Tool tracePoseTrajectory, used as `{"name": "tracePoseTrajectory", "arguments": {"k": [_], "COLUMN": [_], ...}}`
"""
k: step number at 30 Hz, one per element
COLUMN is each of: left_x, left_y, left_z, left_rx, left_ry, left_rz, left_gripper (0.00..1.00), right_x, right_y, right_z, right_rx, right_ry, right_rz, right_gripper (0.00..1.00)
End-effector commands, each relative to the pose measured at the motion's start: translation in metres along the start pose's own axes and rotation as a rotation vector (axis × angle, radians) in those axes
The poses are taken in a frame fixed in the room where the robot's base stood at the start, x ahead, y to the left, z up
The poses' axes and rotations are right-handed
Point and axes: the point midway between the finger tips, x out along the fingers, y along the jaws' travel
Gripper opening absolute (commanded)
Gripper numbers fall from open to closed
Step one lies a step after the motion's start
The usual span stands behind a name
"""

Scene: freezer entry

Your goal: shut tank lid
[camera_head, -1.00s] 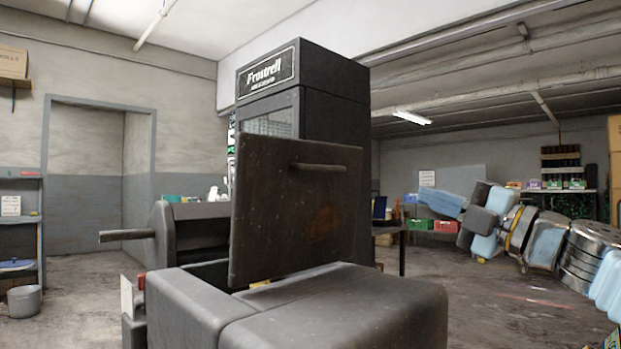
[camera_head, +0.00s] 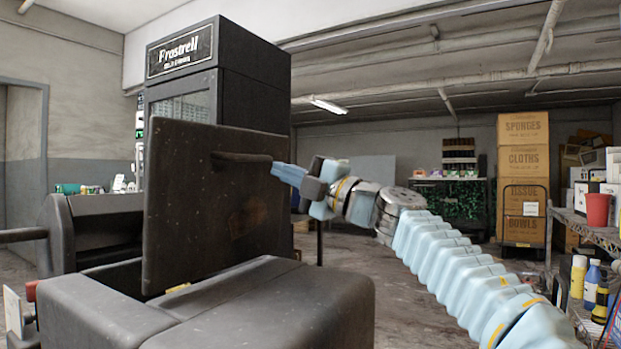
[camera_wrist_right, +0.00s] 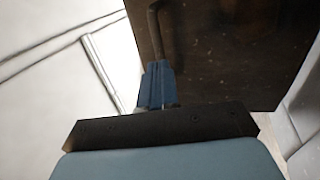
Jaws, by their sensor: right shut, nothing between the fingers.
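The dark, scuffed tank lid (camera_head: 195,215) stands raised, close to upright, over the tank (camera_head: 270,305). A bar handle (camera_head: 238,158) sticks out near the top of the lid's face. My right gripper (camera_head: 282,170) is shut and empty, its fingertips at the right end of the handle; I cannot tell if they touch. In the right wrist view, the shut blue fingers (camera_wrist_right: 158,80) point at the handle (camera_wrist_right: 156,35), with the lid (camera_wrist_right: 225,50) behind. The opening under the lid is mostly hidden. My left gripper is not in view.
A tall black Frostrell freezer (camera_head: 240,85) stands behind the lid. At the right are stacked cardboard boxes (camera_head: 523,180) and a shelf with bottles and a red cup (camera_head: 597,209). The floor between the tank and the shelf is open, crossed above by my right arm.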

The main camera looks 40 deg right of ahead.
Motion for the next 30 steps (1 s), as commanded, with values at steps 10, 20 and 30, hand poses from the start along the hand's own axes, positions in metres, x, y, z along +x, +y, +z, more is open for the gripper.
{"name": "tracePoseTrajectory", "arguments": {"k": [10, 20, 30], "left_x": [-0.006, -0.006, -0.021], "left_y": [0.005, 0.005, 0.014], "left_z": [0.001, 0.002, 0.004], "left_rx": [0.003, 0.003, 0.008], "left_ry": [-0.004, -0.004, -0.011], "left_rz": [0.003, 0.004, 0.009], "left_gripper": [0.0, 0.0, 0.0], "right_x": [0.041, 0.043, 0.058], "right_y": [0.0, 0.0, 0.006], "right_z": [0.0, 0.0, -0.001], "right_rx": [0.001, 0.001, 0.002], "right_ry": [0.001, 0.0, 0.002], "right_rz": [0.001, 0.001, -0.001], "right_gripper": [0.0, 0.0, 0.0]}}
